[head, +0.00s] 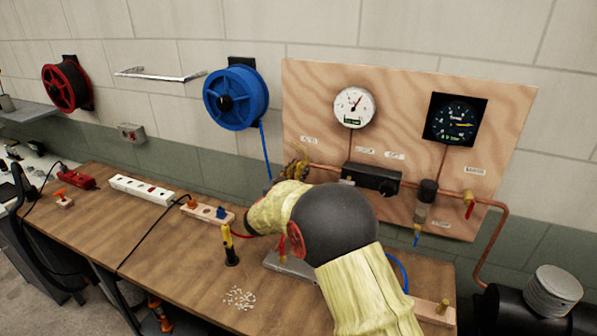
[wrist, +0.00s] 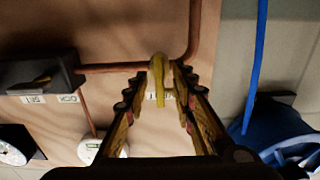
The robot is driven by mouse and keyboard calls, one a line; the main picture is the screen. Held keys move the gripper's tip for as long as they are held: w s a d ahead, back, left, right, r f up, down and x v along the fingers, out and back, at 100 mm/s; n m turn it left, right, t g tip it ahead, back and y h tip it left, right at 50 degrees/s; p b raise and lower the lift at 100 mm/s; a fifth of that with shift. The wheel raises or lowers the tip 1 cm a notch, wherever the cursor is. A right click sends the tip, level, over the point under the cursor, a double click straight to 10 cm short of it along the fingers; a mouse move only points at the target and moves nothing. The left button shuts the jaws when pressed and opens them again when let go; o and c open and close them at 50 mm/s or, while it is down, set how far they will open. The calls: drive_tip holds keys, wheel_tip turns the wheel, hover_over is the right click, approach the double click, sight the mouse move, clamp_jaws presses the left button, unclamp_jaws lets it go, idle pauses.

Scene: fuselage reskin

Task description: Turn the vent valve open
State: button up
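In the wrist view a yellow valve handle (wrist: 159,80) sits at the end of a copper pipe on the plywood board. My gripper (wrist: 162,82) points at the board, with one fingertip on each side of this handle. The fingers are apart; a narrow gap seems to show on the right side, and contact on the left is unclear. In the head view my gripper (head: 296,168) is at the board's left edge, and my arm hides most of the handle.
The board carries a white gauge (head: 354,107), a black gauge (head: 455,119) and a black box (head: 371,179). A blue hose reel (head: 236,97) hangs left of the board.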

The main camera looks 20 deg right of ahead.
drive_tip(key=shift+c, duration=1)
drive_tip(key=c, duration=0.4)
clamp_jaws()
drive_tip(key=shift+r+n+p, duration=0.1)
drive_tip(key=shift+n+p, duration=0.2)
drive_tip(key=shift+p, duration=0.35)
drive_tip(key=n+p, duration=0.1)
drive_tip(key=p, duration=0.2)
drive_tip(key=shift+r+n, duration=0.1)
drive_tip(key=shift+n, duration=0.3)
drive_tip(key=n+p, duration=0.5)
drive_tip(key=p, duration=0.2)
drive_tip(key=shift+w+a, duration=0.15)
drive_tip(key=n+p, duration=0.2)
drive_tip(key=n, duration=0.1)
drive_tip(key=n+p, duration=0.3)
drive_tip(key=n, duration=0.1)
drive_tip(key=f+n+p, duration=0.1)
drive_tip(key=n+p, duration=0.1)
drive_tip(key=n, duration=0.1)
drive_tip(key=shift+a+p, duration=0.1)
drive_tip(key=shift+p, duration=0.25)
drive_tip(key=shift+n, duration=0.4)
